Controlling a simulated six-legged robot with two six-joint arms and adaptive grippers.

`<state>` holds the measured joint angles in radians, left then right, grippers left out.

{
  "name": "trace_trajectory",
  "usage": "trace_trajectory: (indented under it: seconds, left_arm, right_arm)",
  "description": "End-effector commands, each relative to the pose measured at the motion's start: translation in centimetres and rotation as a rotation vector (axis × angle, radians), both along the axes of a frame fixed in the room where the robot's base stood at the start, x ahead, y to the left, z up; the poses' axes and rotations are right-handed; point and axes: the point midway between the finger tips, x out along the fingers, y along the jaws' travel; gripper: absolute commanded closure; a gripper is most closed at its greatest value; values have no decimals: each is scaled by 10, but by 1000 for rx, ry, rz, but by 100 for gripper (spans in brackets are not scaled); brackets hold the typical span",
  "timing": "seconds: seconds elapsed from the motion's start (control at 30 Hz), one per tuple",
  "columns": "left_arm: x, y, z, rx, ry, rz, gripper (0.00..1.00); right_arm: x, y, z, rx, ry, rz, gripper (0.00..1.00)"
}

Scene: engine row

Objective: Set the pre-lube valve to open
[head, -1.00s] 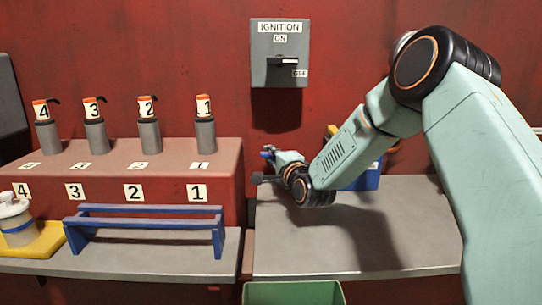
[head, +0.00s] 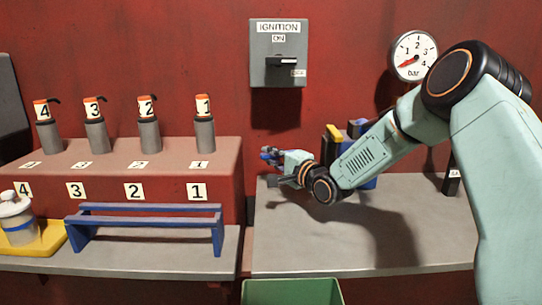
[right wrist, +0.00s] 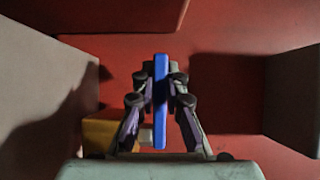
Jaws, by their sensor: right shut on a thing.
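My right gripper (head: 272,156) is at the end of the arm reaching from the right, low in front of the red wall below the ignition box. In the right wrist view its fingers (right wrist: 161,103) are shut on a long blue bar (right wrist: 161,100), which looks like the valve's lever and runs upright in that picture. A yellow-brown block (right wrist: 108,131) with a small pale stub shows behind the fingers and may be the valve's body. In the head view the gripper mostly hides the valve. I cannot read the valve's setting. My left gripper is not in view.
The ignition box (head: 277,52) and a pressure gauge (head: 413,56) are on the wall. A blue holder (head: 362,183) stands behind my right forearm. A blue rack (head: 145,222) is at left, a green bin (head: 293,292) in front. The grey bench (head: 300,245) is clear in front.

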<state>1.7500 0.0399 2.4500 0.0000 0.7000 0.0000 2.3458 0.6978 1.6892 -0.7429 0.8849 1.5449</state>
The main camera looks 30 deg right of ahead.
Motion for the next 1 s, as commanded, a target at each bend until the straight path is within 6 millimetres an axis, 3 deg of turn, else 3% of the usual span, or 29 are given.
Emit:
trace_trajectory:
  seconds: [0.43,0.47,0.73,1.0]
  left_arm:
    - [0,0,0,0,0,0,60]
    - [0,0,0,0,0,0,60]
    - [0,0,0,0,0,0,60]
    - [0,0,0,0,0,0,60]
  right_arm:
    - [1,0,0,-3,1,24,100]
    - [1,0,0,-3,2,24,87]
    - [1,0,0,-3,2,23,64]
    - [0,0,0,-2,2,22,64]
